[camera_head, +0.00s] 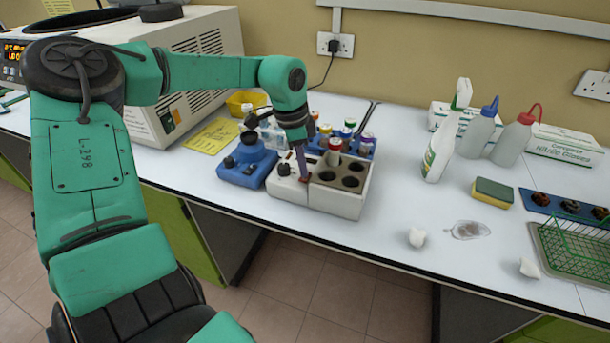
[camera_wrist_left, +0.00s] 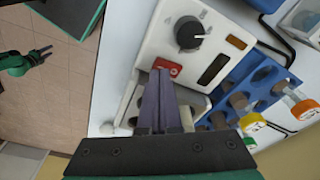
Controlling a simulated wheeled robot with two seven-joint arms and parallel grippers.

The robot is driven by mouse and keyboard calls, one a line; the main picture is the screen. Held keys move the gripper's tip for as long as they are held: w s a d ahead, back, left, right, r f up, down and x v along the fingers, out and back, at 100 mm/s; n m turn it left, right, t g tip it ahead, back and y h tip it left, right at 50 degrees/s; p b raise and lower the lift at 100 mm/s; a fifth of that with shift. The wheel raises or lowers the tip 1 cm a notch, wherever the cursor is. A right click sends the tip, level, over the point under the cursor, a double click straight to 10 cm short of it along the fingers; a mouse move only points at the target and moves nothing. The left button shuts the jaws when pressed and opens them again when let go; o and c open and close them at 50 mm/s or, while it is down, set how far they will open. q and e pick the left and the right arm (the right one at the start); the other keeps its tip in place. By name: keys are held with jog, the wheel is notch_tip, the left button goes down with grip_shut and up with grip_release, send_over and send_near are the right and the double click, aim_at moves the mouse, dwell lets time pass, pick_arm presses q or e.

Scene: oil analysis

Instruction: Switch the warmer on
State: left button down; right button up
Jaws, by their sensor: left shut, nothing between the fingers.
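The warmer (camera_head: 335,203) is a white block with a dark control knob and a grey top with round wells; a capped tube stands in one well. In the left wrist view its face shows the knob (camera_wrist_left: 189,33), a red switch (camera_wrist_left: 174,69) and a dark display window (camera_wrist_left: 212,69). My left gripper (camera_head: 303,179) points down at the warmer's front left. Its fingers (camera_wrist_left: 162,72) are shut and empty, with the tips at the red switch and partly covering it. I cannot tell whether they touch or press it. A green arm part, probably my right arm, shows small in the left wrist view.
A blue device (camera_head: 240,174) stands close left of the warmer. A blue rack (camera_head: 363,148) with capped vials is behind it. A large white machine (camera_head: 200,40) stands at the back left. Bottles, a sponge (camera_head: 492,193) and a green basket (camera_head: 575,250) are to the right.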

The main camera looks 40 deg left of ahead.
pick_arm(q)
jog(key=shift+f+b, duration=0.6)
jog(key=shift+f, duration=0.1)
jog(key=shift+r, duration=0.15)
jog(key=shift+r+p, duration=2.2)
jog(key=shift+r, duration=1.25)
jog(key=shift+f, duration=0.1)
